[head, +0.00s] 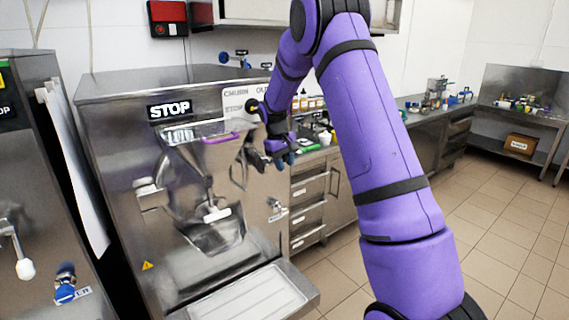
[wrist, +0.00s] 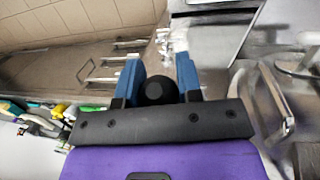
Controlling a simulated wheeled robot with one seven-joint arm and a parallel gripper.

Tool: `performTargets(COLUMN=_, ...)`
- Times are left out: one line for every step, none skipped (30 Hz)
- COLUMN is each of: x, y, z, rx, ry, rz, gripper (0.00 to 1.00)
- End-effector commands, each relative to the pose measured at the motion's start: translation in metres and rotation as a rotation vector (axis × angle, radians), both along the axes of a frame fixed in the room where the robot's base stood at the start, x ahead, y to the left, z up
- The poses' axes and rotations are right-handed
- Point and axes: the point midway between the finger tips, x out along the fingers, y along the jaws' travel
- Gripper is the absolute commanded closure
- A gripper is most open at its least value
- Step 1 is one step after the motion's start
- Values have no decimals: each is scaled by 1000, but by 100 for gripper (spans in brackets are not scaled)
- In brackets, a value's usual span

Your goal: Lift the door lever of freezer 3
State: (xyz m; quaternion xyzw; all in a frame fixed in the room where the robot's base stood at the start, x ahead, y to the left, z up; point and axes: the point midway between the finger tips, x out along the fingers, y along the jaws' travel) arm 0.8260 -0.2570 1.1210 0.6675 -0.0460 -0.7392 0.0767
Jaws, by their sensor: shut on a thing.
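The steel batch freezer (head: 110,120) with a STOP label stands in front of me; I cannot read a freezer number on it. Its door (head: 215,175) has a hopper-like front at the upper middle. My gripper (head: 280,160) is at the right side of this door, its blue fingertips partly hidden. In the wrist view, my gripper (wrist: 157,85) has its blue fingers on either side of a round black knob (wrist: 155,90) and is shut on it. The lever's rod behind the knob is mostly hidden. A bent metal bar (wrist: 275,100) shows to the right.
A second steel machine (head: 30,150) stands close on the left. A counter with drawers (head: 310,200) runs behind my arm, with bottles and small items on top. A steel drip shelf (head: 250,295) juts out below the door. The tiled floor (head: 500,230) on the right is clear.

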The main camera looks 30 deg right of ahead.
Motion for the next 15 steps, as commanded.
performTargets(x=1, y=0, z=1, rx=-1, ry=-5, rz=2, gripper=62)
performTargets(x=1, y=0, z=1, rx=-1, ry=-5, rz=2, gripper=56)
performTargets(x=1, y=0, z=1, rx=-1, ry=-5, rz=2, gripper=46)
performTargets(x=1, y=0, z=1, rx=-1, ry=-4, rz=2, gripper=42)
performTargets(x=1, y=0, z=1, rx=-1, ry=-4, rz=1, gripper=42)
performTargets(x=1, y=0, z=1, rx=-1, ry=-4, rz=1, gripper=42)
performTargets(x=1, y=0, z=1, rx=-1, ry=-4, rz=1, gripper=42)
performTargets(x=1, y=0, z=1, rx=-1, ry=-4, rz=1, gripper=42)
performTargets(x=1, y=0, z=1, rx=-1, ry=-3, rz=1, gripper=42)
performTargets(x=1, y=0, z=1, rx=-1, ry=-3, rz=1, gripper=42)
performTargets(x=1, y=0, z=1, rx=-1, ry=-3, rz=1, gripper=42)
performTargets(x=1, y=0, z=1, rx=-1, ry=-3, rz=1, gripper=42)
performTargets(x=1, y=0, z=2, rx=-1, ry=-3, rz=1, gripper=42)
performTargets(x=1, y=1, z=4, rx=-1, ry=-4, rz=1, gripper=42)
performTargets(x=2, y=1, z=7, rx=-1, ry=-4, rz=1, gripper=42)
